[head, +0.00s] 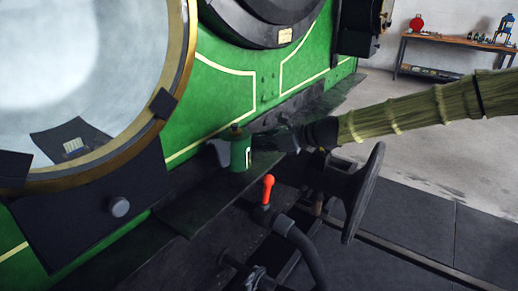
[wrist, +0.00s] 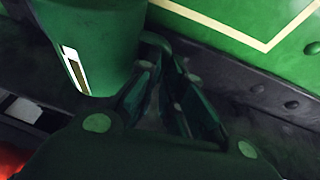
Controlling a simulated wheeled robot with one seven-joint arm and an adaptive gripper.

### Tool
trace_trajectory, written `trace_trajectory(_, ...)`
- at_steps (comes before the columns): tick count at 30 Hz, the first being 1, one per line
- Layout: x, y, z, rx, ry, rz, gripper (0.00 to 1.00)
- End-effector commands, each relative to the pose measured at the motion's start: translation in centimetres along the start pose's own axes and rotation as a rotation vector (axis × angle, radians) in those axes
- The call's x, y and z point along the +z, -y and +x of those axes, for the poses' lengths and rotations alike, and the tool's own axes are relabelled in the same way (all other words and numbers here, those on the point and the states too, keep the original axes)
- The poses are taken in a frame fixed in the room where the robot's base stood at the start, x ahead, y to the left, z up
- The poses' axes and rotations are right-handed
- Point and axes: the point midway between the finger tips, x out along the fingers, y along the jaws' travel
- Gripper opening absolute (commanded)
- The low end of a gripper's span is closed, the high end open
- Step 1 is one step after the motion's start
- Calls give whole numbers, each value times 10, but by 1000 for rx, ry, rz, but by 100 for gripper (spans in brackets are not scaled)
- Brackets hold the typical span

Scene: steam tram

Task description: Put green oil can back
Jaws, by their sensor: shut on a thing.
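The green oil can (head: 238,153) is upright, with a brassy top and a white label, at the dark ledge (head: 207,207) along the green tram side. Whether its base touches the ledge is unclear. In the wrist view the can (wrist: 112,38) fills the upper left, its label facing the camera and its handle (wrist: 157,41) on the right. My gripper (head: 284,142) reaches in from the right, and its fingers (wrist: 168,88) are shut on the can's handle. The exact grip is partly hidden in shadow.
A red-topped lever (head: 268,187) stands just in front of the can, near a black hose (head: 303,247). A round black buffer (head: 364,193) is below my arm. A big glass-fronted lamp (head: 90,70) is at left. A workbench (head: 455,43) stands far back right.

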Motion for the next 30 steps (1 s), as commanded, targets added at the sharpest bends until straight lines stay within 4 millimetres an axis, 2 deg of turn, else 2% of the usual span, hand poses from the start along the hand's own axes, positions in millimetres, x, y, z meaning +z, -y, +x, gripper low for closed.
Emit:
trace_trajectory(1,2,5,0,-1,-2,-3,0)
trace_trajectory(9,-30,4,12,0,0,3,0)
trace_trajectory(21,-34,4,15,0,0,0,0)
trace_trajectory(22,-35,3,15,0,-1,-1,11)
trace_trajectory(25,-34,3,14,0,-1,-1,29)
trace_trajectory(30,-34,4,14,-1,-1,-1,30)
